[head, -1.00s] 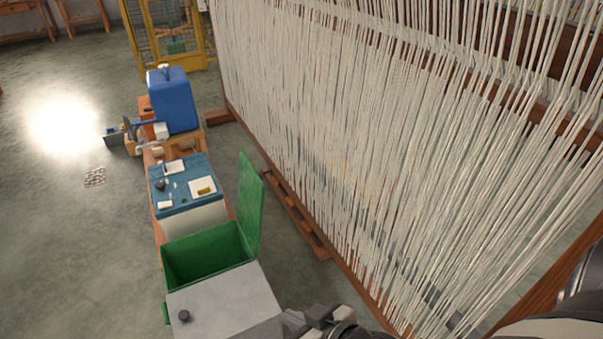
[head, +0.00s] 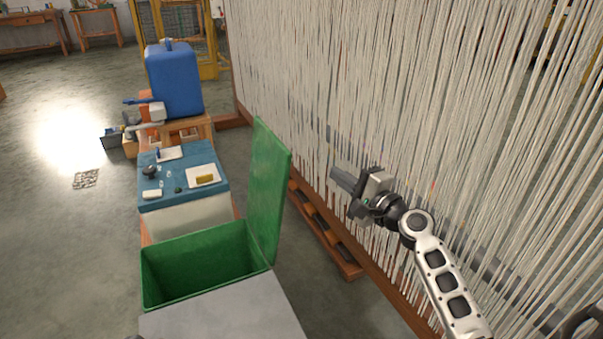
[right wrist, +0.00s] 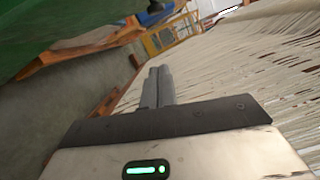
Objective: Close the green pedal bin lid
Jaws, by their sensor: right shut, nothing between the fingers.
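The green pedal bin (head: 160,285) stands open at the lower middle of the head view, its inside empty as far as I see. Its green lid (head: 268,190) stands upright on the bin's right side. My right gripper (head: 335,175) is shut and empty, to the right of the lid and apart from it, in front of the hanging yarn. In the right wrist view the shut fingers (right wrist: 157,85) point forward, and a green surface (right wrist: 50,25), probably the lid, fills the upper left.
A grey flat surface (head: 225,310) lies in front of the bin. A blue-topped stand (head: 180,180) with small items and a blue container (head: 175,80) are behind it. White loom yarn (head: 420,100) hangs close on the right, with a wooden beam (head: 335,255) low down.

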